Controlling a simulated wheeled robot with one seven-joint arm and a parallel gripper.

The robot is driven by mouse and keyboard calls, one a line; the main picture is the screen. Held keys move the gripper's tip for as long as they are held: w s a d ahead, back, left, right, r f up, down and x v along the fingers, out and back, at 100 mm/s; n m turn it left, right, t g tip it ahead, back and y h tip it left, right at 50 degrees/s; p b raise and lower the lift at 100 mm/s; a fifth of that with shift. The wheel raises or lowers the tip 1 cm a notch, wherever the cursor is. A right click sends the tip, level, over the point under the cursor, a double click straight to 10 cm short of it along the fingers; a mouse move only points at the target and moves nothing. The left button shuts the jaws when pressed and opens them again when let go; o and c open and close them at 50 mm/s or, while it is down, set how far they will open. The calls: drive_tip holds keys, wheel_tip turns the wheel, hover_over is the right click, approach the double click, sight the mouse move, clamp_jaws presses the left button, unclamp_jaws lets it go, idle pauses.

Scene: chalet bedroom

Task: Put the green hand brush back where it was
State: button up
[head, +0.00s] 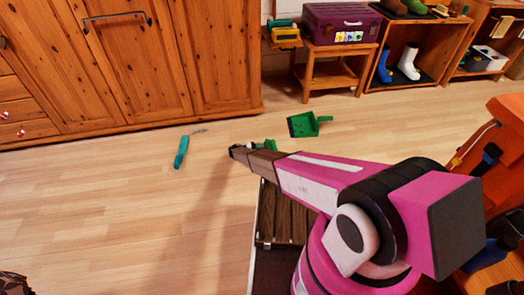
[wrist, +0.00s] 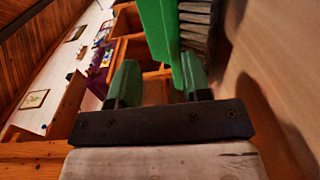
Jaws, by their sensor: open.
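The green hand brush (wrist: 158,28) is close in front of my gripper (wrist: 159,72) in the wrist view, with its pale grey bristles facing right, towards the floor side. Its lower end reaches down between the two greenish fingers, nearer the right one. The fingers stand apart, and I cannot tell whether the right one touches the brush. In the head view my arm hides most of the gripper; a small bit of green (head: 269,143) shows just behind the wrist, and I cannot tell whether it is brush or finger.
A green dustpan (head: 306,124) lies on the floor beyond my arm. A teal-handled tool (head: 181,152) lies to the left. A wooden cabinet (head: 130,60) lines the back. A small table (head: 333,76) bears a purple case (head: 340,24); a shoe shelf (head: 418,48) stands right.

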drive_tip(key=v, duration=1)
drive_tip(key=shift+s+a, duration=0.15)
drive_tip(key=shift+a, duration=0.2)
drive_tip(key=s+d+r+m+g+y, duration=0.1)
drive_tip(key=s+d+r+g+y, duration=0.3)
drive_tip(key=d+r, duration=0.9)
drive_tip(key=s+d+r+m+g+y, duration=0.1)
drive_tip(key=s+d+r+g+y, duration=0.15)
drive_tip(key=s+d+r, duration=0.7)
drive_tip(key=s+d+r+y, duration=0.3)
drive_tip(key=s+d+r, duration=0.2)
drive_tip(key=r, duration=0.4)
drive_tip(key=s+d+r+t+y, duration=0.1)
drive_tip(key=s+d+r+y, duration=0.3)
drive_tip(key=r, duration=0.5)
drive_tip(key=s+d+r+m+t+y, duration=0.1)
drive_tip(key=s+d+r+y, duration=0.2)
drive_tip(key=s+d+r, duration=0.5)
drive_tip(key=shift+d+r, duration=0.25)
drive_tip(key=shift+r, duration=0.55)
drive_tip(key=shift+y, duration=0.25)
